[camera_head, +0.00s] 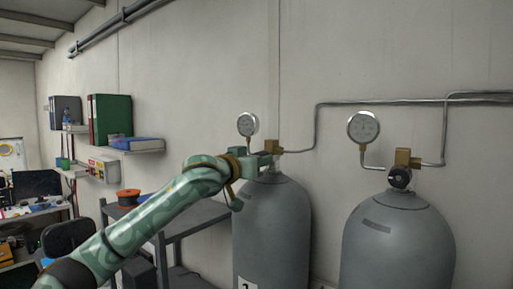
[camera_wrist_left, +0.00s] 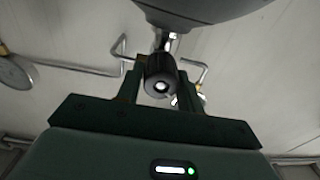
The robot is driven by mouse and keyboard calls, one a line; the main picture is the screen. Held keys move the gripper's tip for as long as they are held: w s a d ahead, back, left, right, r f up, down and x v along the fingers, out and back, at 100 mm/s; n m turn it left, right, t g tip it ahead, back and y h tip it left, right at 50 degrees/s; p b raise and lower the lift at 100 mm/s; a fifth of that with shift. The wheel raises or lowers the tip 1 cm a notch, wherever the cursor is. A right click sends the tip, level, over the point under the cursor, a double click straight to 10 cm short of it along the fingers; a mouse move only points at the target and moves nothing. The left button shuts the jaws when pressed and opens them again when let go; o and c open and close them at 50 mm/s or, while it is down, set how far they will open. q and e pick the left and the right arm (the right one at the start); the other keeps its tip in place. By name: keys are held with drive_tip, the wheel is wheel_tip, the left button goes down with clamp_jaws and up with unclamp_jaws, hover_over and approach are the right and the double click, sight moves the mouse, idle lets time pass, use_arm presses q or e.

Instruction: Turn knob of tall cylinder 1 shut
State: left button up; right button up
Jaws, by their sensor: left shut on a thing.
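Two tall grey cylinders stand against the wall: a nearer one (camera_head: 400,245) at right and another (camera_head: 272,225) left of it. The left cylinder has a brass valve (camera_head: 271,146); its number label is cut off at the bottom edge. My left gripper (camera_head: 268,160) is at this valve and hides its knob in the head view. In the left wrist view the black ribbed knob (camera_wrist_left: 161,74) sits between my two fingers, and the gripper is shut on it. The right cylinder's black knob (camera_head: 400,178) is free. My right gripper is not in view.
Round gauges (camera_head: 247,124) and (camera_head: 363,127) stand beside the valves, with thin pipes (camera_head: 316,128) running along the wall. A grey shelf rack (camera_head: 190,222) stands left of the cylinders, below my arm. Binders (camera_head: 110,118) sit on a wall shelf at left.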

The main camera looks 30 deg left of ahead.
use_arm(q)
drive_tip(key=m+p, duration=0.9)
drive_tip(key=shift+m+h, duration=0.3)
drive_tip(key=m+p, duration=0.3)
drive_tip(key=shift+m, duration=0.4)
drive_tip(key=m, duration=0.2)
drive_tip(key=shift+f+m+h+p, duration=0.15)
drive_tip(key=shift+m+h+p, duration=0.25)
drive_tip(key=m, duration=0.2)
drive_tip(key=shift+m, duration=0.4)
drive_tip(key=m, duration=0.5)
drive_tip(key=shift+m+h, duration=0.3)
drive_tip(key=shift+f+m+g, duration=0.1)
drive_tip(key=shift+m+g, duration=0.2)
drive_tip(key=shift+m, duration=1.5)
drive_tip(key=o, duration=1)
drive_tip(key=shift+a, duration=0.1)
